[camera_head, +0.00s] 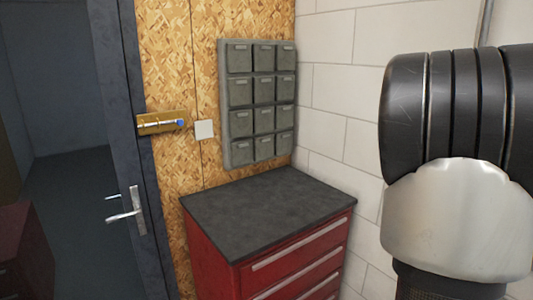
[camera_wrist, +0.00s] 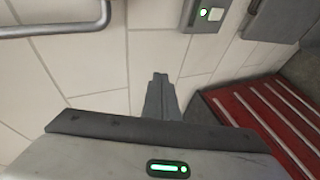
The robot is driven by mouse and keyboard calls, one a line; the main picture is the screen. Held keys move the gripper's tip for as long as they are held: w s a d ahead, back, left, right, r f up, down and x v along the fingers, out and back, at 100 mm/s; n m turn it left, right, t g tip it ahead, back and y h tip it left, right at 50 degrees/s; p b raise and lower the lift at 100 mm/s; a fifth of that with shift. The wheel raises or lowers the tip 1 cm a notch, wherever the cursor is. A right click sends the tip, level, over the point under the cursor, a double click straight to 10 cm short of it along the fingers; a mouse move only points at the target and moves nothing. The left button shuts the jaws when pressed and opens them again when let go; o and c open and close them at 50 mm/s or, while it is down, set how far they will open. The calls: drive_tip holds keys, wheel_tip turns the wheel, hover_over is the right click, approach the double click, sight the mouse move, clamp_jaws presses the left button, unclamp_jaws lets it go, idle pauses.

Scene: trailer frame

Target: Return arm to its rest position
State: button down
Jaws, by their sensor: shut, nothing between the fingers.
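My gripper (camera_wrist: 160,80) shows in the wrist view as narrow grey fingers, closed together with nothing between them. It points toward the pale tiled or block wall, and the gap to the wall cannot be judged. My arm's black and silver link (camera_head: 455,165) fills the right side of the head view. My gripper is outside the head view.
A red drawer cabinet (camera_head: 290,260) with a dark top (camera_head: 265,210) stands in the corner. Grey wall bins (camera_head: 258,102) hang above it. A door with a lever handle (camera_head: 125,215) is at left. A metal rail (camera_wrist: 60,30) runs along the wall.

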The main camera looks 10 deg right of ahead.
drive_tip(key=s+a+f+m+g+y, duration=0.1)
drive_tip(key=s+a+m+y, duration=0.2)
drive_tip(key=a, duration=0.9)
drive_tip(key=s+a+f+m+y, duration=0.1)
drive_tip(key=s+a+m, duration=0.35)
drive_tip(key=a, duration=0.85)
drive_tip(key=s+a+f+g+y, duration=0.1)
drive_tip(key=s+a+f+y, duration=0.1)
drive_tip(key=s+a, duration=0.6)
drive_tip(key=s+a+f+g+y, duration=0.1)
drive_tip(key=s+a+f+y, duration=0.2)
drive_tip(key=s+a, duration=0.5)
drive_tip(key=a+f, duration=0.1)
drive_tip(key=a, duration=0.4)
drive_tip(key=shift+f+g, duration=0.3)
drive_tip(key=shift+d, duration=0.1)
